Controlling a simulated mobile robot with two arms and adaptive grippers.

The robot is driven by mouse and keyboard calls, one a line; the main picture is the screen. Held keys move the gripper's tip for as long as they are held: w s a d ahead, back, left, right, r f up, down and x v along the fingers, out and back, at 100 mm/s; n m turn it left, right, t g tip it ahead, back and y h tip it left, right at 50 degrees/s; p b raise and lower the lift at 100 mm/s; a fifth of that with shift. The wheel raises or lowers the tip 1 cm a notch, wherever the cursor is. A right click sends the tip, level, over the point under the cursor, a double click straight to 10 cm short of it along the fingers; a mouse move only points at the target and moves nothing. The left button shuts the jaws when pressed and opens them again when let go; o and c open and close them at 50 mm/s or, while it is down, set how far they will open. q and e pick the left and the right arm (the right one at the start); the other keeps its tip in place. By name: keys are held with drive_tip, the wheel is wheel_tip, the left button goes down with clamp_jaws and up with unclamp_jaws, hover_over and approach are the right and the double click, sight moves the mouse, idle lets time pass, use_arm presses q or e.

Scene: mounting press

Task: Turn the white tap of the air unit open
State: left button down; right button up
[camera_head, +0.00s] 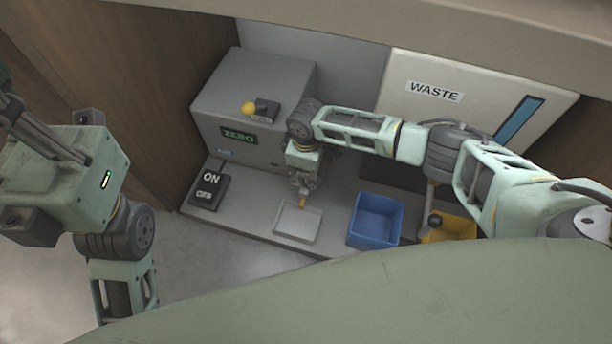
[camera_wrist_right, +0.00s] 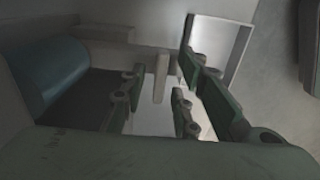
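I cannot make out a white tap or an air unit for certain in either view. My right gripper (camera_head: 304,190) points down in front of the grey ZERO machine (camera_head: 288,93), above the bench near a shallow tray (camera_head: 297,222). In the right wrist view the fingers of the right gripper (camera_wrist_right: 158,95) stand apart. A pale upright bar (camera_wrist_right: 160,78) shows in the gap between them; I cannot tell whether it is the tap or whether a finger touches it. My left gripper (camera_head: 40,135) is at the far left, partly cut off, away from the bench; its fingertips are unclear.
An ON/OFF switch block (camera_head: 209,188) lies at the bench's left end. A WASTE box (camera_head: 470,95) is behind my right arm. A yellow knob (camera_head: 249,108) tops the ZERO machine.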

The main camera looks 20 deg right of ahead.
drive_tip(key=shift+f, duration=0.1)
drive_tip(key=shift+c, duration=0.5)
clamp_jaws()
